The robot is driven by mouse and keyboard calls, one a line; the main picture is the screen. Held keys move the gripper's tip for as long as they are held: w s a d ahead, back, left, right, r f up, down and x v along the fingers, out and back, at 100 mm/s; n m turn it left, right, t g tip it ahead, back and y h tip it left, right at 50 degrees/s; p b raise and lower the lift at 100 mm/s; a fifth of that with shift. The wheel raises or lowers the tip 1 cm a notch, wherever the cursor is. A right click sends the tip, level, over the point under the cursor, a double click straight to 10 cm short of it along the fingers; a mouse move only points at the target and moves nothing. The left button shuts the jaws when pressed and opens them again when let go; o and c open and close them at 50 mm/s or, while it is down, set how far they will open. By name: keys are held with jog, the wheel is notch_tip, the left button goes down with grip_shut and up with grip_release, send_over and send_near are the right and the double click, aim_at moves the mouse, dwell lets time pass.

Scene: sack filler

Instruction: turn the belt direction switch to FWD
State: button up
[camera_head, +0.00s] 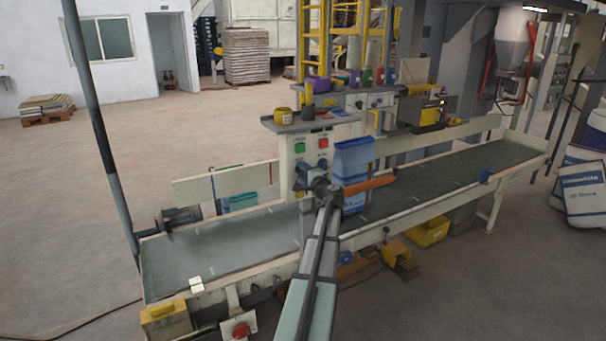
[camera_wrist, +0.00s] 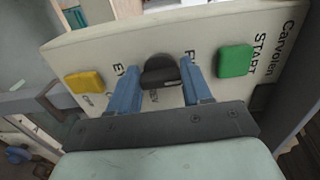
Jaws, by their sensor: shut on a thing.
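The belt direction switch is a black knob (camera_wrist: 160,76) on a pale control panel (camera_wrist: 150,40), seen close up in the wrist view. My gripper (camera_wrist: 158,82) has its two blue fingers on either side of the knob, shut on it. The lettering beside the knob is rotated and partly covered by the fingers, so I cannot tell which way the switch points. In the head view my gripper (camera_head: 318,184) is at the lower part of the control panel (camera_head: 312,160) and hides the knob.
A green START button (camera_wrist: 235,60) and a yellow button (camera_wrist: 85,82) flank the knob. The panel stands over a long conveyor belt (camera_head: 215,245).

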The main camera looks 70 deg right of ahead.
jog(key=o, duration=1.1)
jog(key=shift+c, duration=0.2)
jog(key=v, duration=1.4)
jog(key=shift+w, duration=0.1)
